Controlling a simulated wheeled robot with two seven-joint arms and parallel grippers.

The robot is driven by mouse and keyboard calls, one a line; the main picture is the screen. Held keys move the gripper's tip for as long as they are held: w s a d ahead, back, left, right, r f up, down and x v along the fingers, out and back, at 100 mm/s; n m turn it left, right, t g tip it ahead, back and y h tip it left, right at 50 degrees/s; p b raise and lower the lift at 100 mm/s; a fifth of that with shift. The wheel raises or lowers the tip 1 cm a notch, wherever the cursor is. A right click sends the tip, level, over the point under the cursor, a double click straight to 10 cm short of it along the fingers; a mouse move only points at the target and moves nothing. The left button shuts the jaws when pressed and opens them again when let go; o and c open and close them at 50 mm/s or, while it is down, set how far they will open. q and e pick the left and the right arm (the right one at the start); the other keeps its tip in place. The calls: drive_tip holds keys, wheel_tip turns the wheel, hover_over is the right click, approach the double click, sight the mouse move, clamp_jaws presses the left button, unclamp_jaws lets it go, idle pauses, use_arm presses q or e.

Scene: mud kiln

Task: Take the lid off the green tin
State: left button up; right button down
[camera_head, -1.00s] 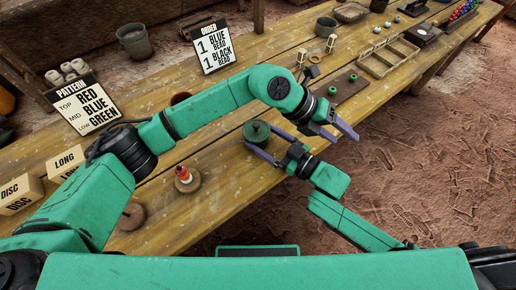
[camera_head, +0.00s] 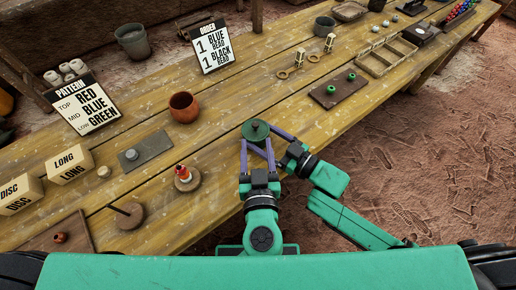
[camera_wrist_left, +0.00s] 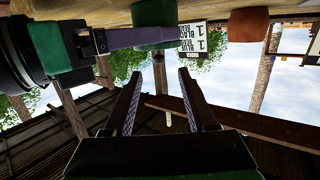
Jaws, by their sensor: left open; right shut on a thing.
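The green tin (camera_head: 255,131) stands upright near the table's front edge, its round lid with a small knob on top. My right gripper (camera_head: 260,136) is shut on the tin from the right. My left gripper (camera_head: 256,142) is open, its purple fingers pointing at the tin from the near side and crossing the right fingers in the head view. In the left wrist view, the tin (camera_wrist_left: 154,24) is at the top with a right finger across it.
A brown pot (camera_head: 184,107) stands behind and left of the tin. A disc with a red-topped peg (camera_head: 183,175) and a disc with a dark rod (camera_head: 128,214) lie left. A board with green beads (camera_head: 340,90) lies right. Bare planks surround the tin.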

sight(255, 120)
use_arm(q)
drive_tip(key=w, duration=0.3)
drive_tip(key=w+f, duration=0.1)
drive_tip(key=w, duration=0.7)
drive_tip(key=shift+w+a+f, duration=0.1)
drive_tip(key=shift+a+f, duration=0.1)
drive_tip(key=shift+f, duration=0.15)
drive_tip(key=shift+c, duration=0.4)
clamp_jaws()
drive_tip(key=shift+r, duration=0.15)
idle(0.5)
drive_tip(key=shift+r, duration=0.95)
